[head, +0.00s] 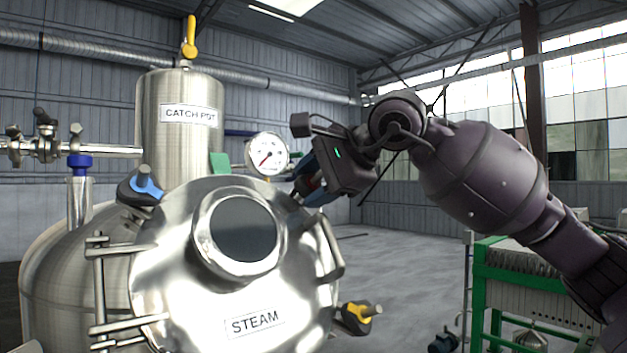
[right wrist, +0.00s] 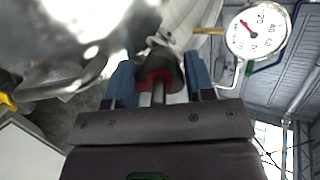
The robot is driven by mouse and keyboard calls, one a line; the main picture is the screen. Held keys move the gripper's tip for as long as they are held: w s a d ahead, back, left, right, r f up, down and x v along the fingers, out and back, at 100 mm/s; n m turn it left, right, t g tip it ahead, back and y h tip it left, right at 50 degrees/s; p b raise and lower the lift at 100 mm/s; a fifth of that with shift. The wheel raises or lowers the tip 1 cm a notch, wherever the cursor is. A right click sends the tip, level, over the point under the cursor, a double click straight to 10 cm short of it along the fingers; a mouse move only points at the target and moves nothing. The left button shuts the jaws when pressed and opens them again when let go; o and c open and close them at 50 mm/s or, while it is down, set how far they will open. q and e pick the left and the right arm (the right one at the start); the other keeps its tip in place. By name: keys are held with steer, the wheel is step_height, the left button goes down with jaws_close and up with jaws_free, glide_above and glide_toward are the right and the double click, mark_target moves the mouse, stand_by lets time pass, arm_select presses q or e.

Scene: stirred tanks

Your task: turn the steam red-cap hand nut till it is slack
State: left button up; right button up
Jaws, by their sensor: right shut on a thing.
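The steam tank's round steel lid (head: 165,270) has a STEAM label (head: 255,323) and a round sight glass (head: 240,235). The red-cap hand nut (right wrist: 157,66) is at the lid's upper right rim. In the right wrist view it sits between the blue fingers of my right gripper (right wrist: 159,82), a dark knob with red and a steel stud. In the head view my right gripper (head: 308,182) reaches it from the right, shut on it; fingers and nut are partly hidden there. My left gripper is not in view.
A blue-cap nut (head: 146,184) is at the lid's upper left, a yellow-cap nut (head: 358,314) at lower right. A pressure gauge (head: 267,155) stands close behind my right gripper. The catch pot (head: 180,95) rises behind. A green-framed rack (head: 515,265) stands at right.

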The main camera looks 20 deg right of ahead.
steer(key=n+g+p, duration=0.1)
steer(key=n, duration=0.4)
steer(key=shift+r+h, duration=0.1)
steer(key=shift+h, duration=0.3)
steer(key=n+h+p, duration=0.1)
steer(key=n+p, duration=0.1)
steer(key=n, duration=0.2)
steer(key=shift+n, duration=0.3)
steer(key=o, duration=0.9)
steer(key=b+v, duration=0.2)
steer(key=v, duration=0.8)
steer(key=shift+s+d+r, duration=0.15)
steer(key=shift+s+r, duration=0.05)
steer(key=shift+r, duration=0.1)
